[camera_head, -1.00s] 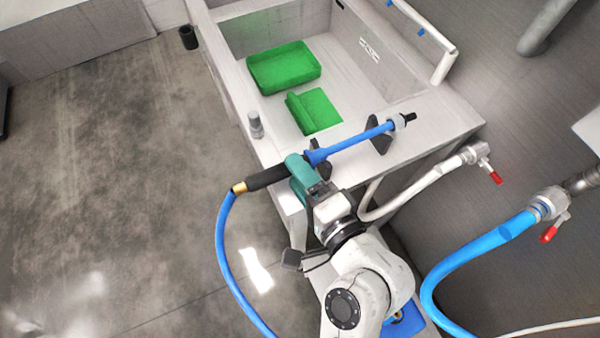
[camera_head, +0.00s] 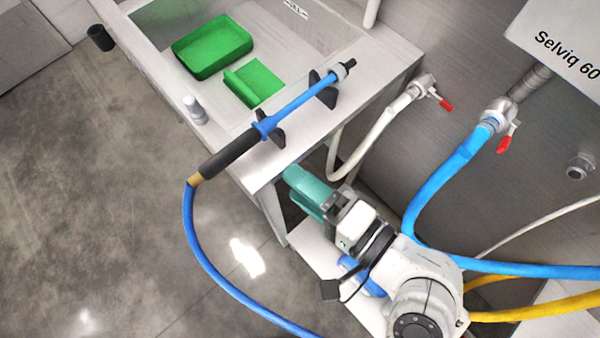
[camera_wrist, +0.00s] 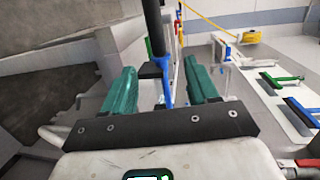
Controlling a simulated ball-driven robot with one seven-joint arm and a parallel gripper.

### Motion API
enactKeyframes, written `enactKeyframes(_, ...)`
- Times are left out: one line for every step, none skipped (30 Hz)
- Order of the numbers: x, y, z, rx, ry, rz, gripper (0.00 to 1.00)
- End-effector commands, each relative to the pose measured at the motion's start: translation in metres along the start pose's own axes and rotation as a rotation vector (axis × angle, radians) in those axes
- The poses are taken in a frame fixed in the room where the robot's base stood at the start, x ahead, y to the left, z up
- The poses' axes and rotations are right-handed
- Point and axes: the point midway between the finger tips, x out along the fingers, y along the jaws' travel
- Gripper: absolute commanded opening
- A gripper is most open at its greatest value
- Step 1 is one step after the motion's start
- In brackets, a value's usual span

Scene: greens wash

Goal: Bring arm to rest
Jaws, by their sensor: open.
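My gripper (camera_head: 292,180) has teal fingers and sits in front of the sink's near edge, below and right of the wand's grip. In the wrist view my gripper (camera_wrist: 163,90) shows two teal fingers spread apart with nothing pinched between them. The blue spray wand (camera_head: 296,104) with its black grip (camera_head: 230,156) rests in two dark holders on the sink rim. The wand also shows beyond the fingers in the wrist view (camera_wrist: 165,88). My white arm reaches up from the lower right.
The sink (camera_head: 390,62) holds a green tub (camera_head: 212,50) and another green piece (camera_head: 262,82). A blue hose (camera_head: 188,225) hangs from the wand to the floor. Wall taps with red handles carry a white hose (camera_head: 372,120) and a blue hose (camera_head: 445,175). Open floor lies left.

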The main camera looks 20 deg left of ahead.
Motion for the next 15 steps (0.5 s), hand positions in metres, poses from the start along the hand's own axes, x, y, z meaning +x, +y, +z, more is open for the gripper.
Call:
enactKeyframes(0.0,0.0,0.0,0.0,0.0,0.0,0.59)
enactKeyframes(0.0,0.0,0.0,0.0,0.0,0.0,0.59)
enactKeyframes(0.0,0.0,0.0,0.0,0.0,0.0,0.59)
enactKeyframes(0.0,0.0,0.0,0.0,0.0,0.0,0.59)
enactKeyframes(0.0,0.0,0.0,0.0,0.0,0.0,0.59)
enactKeyframes(0.0,0.0,0.0,0.0,0.0,0.0,0.59)
enactKeyframes(0.0,0.0,0.0,0.0,0.0,0.0,0.59)
enactKeyframes(0.0,0.0,0.0,0.0,0.0,0.0,0.59)
enactKeyframes(0.0,0.0,0.0,0.0,0.0,0.0,0.59)
enactKeyframes(0.0,0.0,0.0,0.0,0.0,0.0,0.59)
enactKeyframes(0.0,0.0,0.0,0.0,0.0,0.0,0.59)
enactKeyframes(0.0,0.0,0.0,0.0,0.001,0.001,0.59)
enactKeyframes(-0.001,0.003,-0.002,-0.006,0.005,0.012,0.59)
enactKeyframes(-0.003,0.008,-0.004,-0.015,0.011,0.028,0.59)
enactKeyframes(-0.007,0.017,-0.008,-0.034,0.025,0.061,0.59)
